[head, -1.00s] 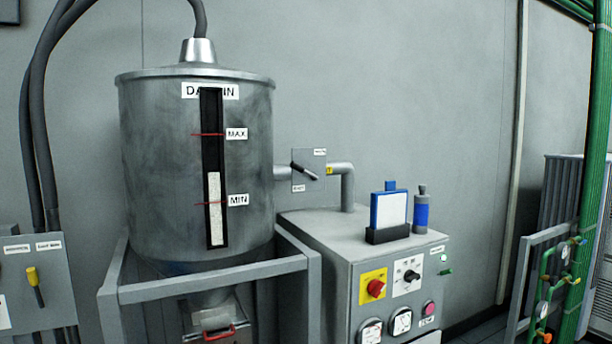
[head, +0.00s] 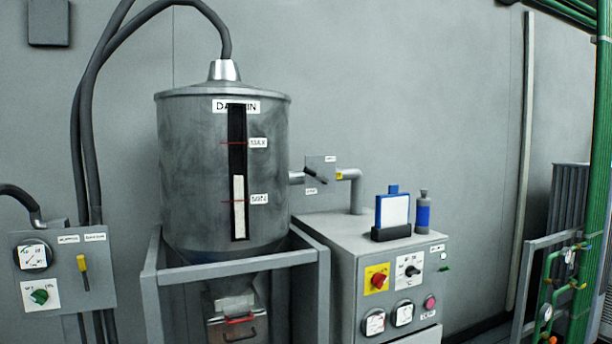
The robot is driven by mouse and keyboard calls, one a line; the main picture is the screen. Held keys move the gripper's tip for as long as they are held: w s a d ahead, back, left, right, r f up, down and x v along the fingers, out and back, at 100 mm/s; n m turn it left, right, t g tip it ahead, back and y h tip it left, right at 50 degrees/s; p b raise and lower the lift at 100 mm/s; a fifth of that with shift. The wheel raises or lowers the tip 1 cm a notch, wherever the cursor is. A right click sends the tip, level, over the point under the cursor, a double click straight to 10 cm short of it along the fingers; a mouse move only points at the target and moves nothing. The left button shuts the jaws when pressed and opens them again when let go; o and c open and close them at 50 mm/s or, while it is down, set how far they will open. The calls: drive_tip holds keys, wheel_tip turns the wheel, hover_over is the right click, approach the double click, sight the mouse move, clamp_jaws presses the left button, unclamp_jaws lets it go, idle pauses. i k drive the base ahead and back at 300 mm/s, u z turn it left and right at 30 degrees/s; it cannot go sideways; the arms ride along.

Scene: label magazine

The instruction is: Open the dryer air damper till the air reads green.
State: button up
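The air damper (head: 317,173) sits on the pipe between the day bin and the dryer box, in the right middle of the head view. It has a grey plate with small labels and a dark lever that slants down to the right. The dryer box (head: 345,235) stands below it, with a yellow-backed red switch, a black dial, two round gauges (head: 388,318) and a pink button on its front. A small green light (head: 443,269) shows on its right side. The gauge readings are too small to read. My gripper is not in view.
The steel day bin (head: 195,180) stands on a grey frame (head: 235,268) left of the dryer. A wall panel (head: 70,290) with a gauge, green knob and yellow lever is at far left. Green pipes (head: 598,150) rise at right.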

sight(308, 171)
drive_tip(key=z, duration=0.35)
drive_tip(key=i, duration=0.45)
drive_tip(key=u, duration=1.4)
